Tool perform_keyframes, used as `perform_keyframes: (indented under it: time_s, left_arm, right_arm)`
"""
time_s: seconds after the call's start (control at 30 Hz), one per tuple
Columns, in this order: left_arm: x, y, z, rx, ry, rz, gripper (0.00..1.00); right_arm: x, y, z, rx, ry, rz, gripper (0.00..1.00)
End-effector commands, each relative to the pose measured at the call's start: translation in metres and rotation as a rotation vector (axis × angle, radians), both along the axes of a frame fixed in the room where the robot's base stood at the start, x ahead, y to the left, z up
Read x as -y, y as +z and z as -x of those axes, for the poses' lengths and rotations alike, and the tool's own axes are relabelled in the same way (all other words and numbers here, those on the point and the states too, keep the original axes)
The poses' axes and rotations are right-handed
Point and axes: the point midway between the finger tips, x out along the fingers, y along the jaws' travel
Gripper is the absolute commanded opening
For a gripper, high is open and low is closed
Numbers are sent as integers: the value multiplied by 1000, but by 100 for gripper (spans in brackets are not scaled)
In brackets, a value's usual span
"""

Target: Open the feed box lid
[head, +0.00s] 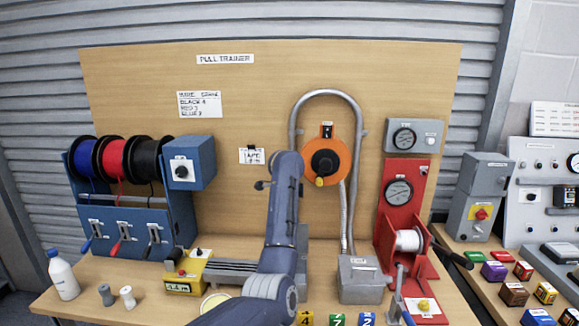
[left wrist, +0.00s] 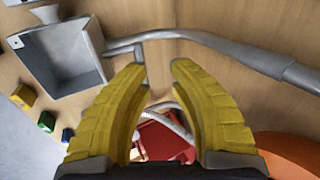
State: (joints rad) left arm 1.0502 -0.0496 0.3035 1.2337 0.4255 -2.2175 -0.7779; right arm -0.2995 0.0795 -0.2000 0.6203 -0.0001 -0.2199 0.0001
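The grey feed box (head: 360,284) stands on the bench right of centre, below the looped conduit. A small white label shows near its top, and its lid looks shut in the head view. What I take to be the same box (left wrist: 70,55) is at the upper left of the left wrist view, with a dark face and paler edges. My left gripper (left wrist: 158,70) has its two yellow fingers apart with nothing between them. It is apart from the box. In the head view my own arm hides its fingers. My right gripper is in neither view.
The grey conduit (head: 342,215) runs down the wooden board (head: 230,120) behind the box. An orange disc (head: 341,165) is above. A red winch stand (head: 428,285) is close on the right. Numbered blocks (head: 337,319) line the front. A yellow unit (head: 188,272) stands left.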

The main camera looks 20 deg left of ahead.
Motion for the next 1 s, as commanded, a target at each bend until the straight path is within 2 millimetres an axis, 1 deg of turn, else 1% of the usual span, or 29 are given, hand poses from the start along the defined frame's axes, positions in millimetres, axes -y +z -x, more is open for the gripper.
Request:
perform_keyframes:
  time_s: [1.0]
  left_arm:
    - [-2, 61, -7, 2, 0, 0, 20]
  right_arm:
    - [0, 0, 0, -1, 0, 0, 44]
